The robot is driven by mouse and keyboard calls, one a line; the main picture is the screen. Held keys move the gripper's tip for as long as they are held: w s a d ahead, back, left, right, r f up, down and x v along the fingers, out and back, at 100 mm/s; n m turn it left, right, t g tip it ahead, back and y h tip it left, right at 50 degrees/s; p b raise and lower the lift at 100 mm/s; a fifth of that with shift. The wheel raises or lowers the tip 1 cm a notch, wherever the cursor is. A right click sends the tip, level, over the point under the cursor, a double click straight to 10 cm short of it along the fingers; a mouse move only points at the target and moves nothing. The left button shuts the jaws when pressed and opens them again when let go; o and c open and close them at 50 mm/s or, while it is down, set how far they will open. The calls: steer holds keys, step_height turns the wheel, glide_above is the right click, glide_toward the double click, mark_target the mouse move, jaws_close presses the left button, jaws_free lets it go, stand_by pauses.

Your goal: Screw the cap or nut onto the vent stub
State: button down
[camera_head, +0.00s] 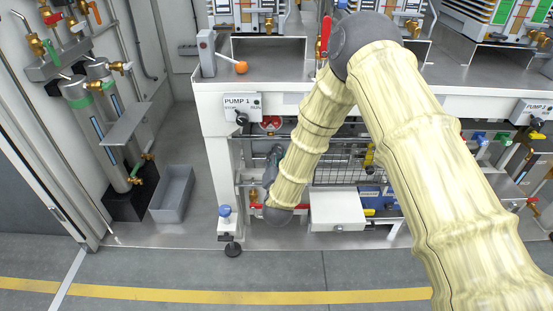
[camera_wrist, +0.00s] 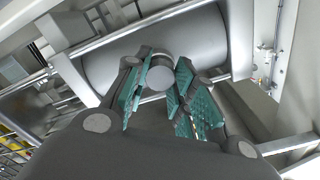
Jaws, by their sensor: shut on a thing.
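In the wrist view, a small round grey cap (camera_wrist: 160,78) sits between the teal finger pads of my gripper (camera_wrist: 165,68). The gripper is shut on it, and its flat round face points toward the camera. Directly behind the cap is a large grey cylinder (camera_wrist: 205,45). The vent stub cannot be made out; the cap and fingers cover that spot, so I cannot tell whether the cap touches it. In the head view, my gripper (camera_head: 276,158) is low inside the pump 1 frame, mostly hidden by my sleeved arm; the cap is not visible there.
Metal frame rails (camera_wrist: 72,78) run close around the cylinder. In the head view, the bench (camera_head: 208,95) with the PUMP 1 box (camera_head: 242,107) is above my gripper. A white box (camera_head: 337,210) stands to its right. A grey bin (camera_head: 172,193) is on the floor at left.

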steer(key=shift+m+b, duration=4.3)
steer(key=shift+m, duration=9.4)
